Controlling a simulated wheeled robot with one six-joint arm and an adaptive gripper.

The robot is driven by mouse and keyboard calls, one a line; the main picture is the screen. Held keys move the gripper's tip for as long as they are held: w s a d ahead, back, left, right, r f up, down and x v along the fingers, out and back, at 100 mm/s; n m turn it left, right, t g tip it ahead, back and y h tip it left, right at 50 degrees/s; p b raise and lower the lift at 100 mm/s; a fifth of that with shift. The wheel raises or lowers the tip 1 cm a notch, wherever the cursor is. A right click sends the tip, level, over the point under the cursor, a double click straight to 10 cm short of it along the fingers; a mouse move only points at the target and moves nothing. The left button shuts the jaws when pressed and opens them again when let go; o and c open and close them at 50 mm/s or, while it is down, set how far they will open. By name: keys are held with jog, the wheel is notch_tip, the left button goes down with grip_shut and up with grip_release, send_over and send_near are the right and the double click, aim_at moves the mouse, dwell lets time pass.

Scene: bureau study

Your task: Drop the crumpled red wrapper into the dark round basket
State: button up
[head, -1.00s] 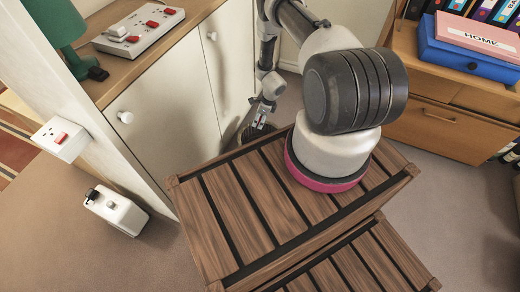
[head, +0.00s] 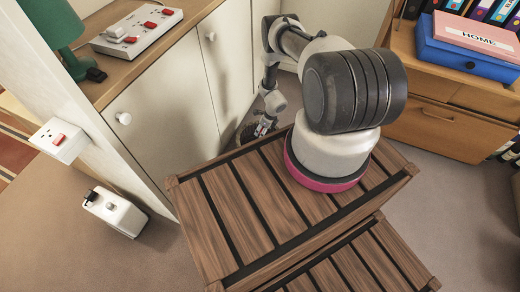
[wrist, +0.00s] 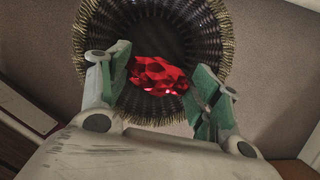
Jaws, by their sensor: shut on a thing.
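The crumpled red wrapper (wrist: 158,75) shows shiny and bright in the wrist view, between the green-padded fingers of my gripper (wrist: 160,88). My gripper is shut on it. The dark round basket (wrist: 82,40) lies beyond the wrapper, its woven wall and pale rim around a dark inside. In the wrist view the wrapper overlaps the near part of the basket's opening; how high it is above the basket I cannot tell. In the head view the basket (head: 243,135) is mostly hidden behind my wooden base and arm, low by the cabinet.
A white cabinet (head: 165,105) with round knobs stands left of the basket. A wooden drawer unit (head: 440,125) with a blue box (head: 465,58) stands at the right. A white boxy object (head: 115,212) lies on the carpet at the left. Open carpet shows at the right.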

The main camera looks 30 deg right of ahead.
jog(key=o, duration=0.7)
jog(key=v, duration=1.2)
jog(key=shift+d, duration=0.1)
